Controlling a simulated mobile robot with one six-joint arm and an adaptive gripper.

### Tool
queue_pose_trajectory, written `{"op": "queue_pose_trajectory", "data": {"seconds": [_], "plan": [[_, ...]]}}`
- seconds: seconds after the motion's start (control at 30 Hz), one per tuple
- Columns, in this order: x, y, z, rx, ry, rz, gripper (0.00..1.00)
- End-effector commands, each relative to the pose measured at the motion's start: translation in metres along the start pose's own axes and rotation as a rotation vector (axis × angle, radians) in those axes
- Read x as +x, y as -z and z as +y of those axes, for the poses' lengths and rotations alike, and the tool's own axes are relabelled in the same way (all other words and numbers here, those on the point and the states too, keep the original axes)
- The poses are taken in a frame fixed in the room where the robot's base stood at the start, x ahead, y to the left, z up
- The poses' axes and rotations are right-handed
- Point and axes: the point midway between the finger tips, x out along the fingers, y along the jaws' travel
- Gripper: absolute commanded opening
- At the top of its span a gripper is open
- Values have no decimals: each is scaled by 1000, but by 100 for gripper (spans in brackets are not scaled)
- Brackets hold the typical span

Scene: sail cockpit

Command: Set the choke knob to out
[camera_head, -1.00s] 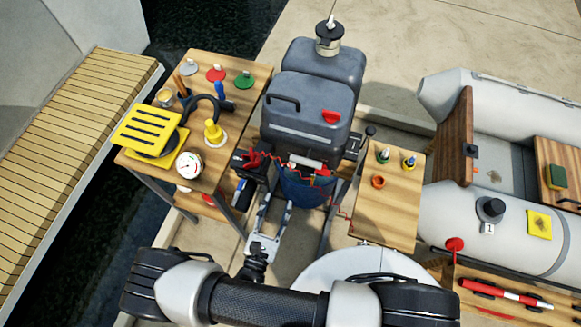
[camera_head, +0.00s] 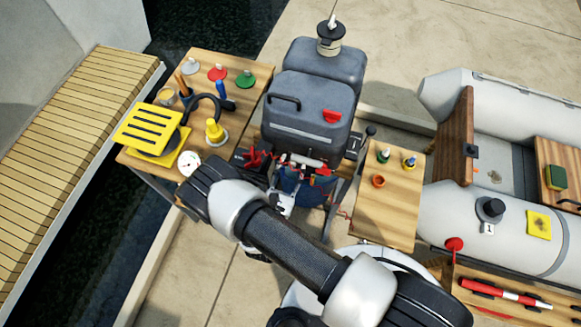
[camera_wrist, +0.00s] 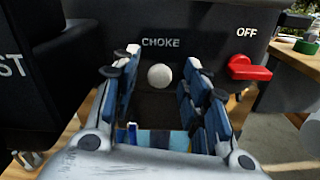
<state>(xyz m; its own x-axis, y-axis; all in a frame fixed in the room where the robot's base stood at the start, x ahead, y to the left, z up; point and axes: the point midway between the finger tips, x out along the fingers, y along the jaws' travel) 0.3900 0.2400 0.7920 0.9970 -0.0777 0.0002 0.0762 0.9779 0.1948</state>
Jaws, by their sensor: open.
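The choke knob (camera_wrist: 159,76) is a small round white knob on the dark front panel of the grey outboard motor (camera_head: 308,112). The word CHOKE is printed above it in the wrist view. I see the knob face-on and cannot tell how far it stands out. My gripper (camera_wrist: 160,88) is open, with its blue-padded fingers on the left and right of the knob and a gap on each side. In the head view my gripper (camera_head: 284,200) is at the motor's lower front, partly behind my arm, and the knob cannot be made out there.
A red lever (camera_wrist: 249,68) marked OFF is right of the knob. A dark box (camera_wrist: 25,85) with white letters ending in "ST" is close on the left. A wooden table (camera_head: 240,75) with tools stands left of the motor, and a small wooden table (camera_head: 388,215) stands right.

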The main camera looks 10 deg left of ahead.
Motion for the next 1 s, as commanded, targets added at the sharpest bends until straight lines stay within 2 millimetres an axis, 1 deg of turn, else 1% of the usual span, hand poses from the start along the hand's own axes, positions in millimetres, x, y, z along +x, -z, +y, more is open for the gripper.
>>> {"op": "queue_pose_trajectory", "data": {"seconds": [0.1, 0.13, 0.73, 1.0], "plan": [[0, 0, 0, 0, 0, 0, 41], [0, 0, 0, 0, 0, 0, 40], [0, 0, 0, 0, 1, 0, 0], [0, 0, 0, 0, 1, 0, 0]]}}
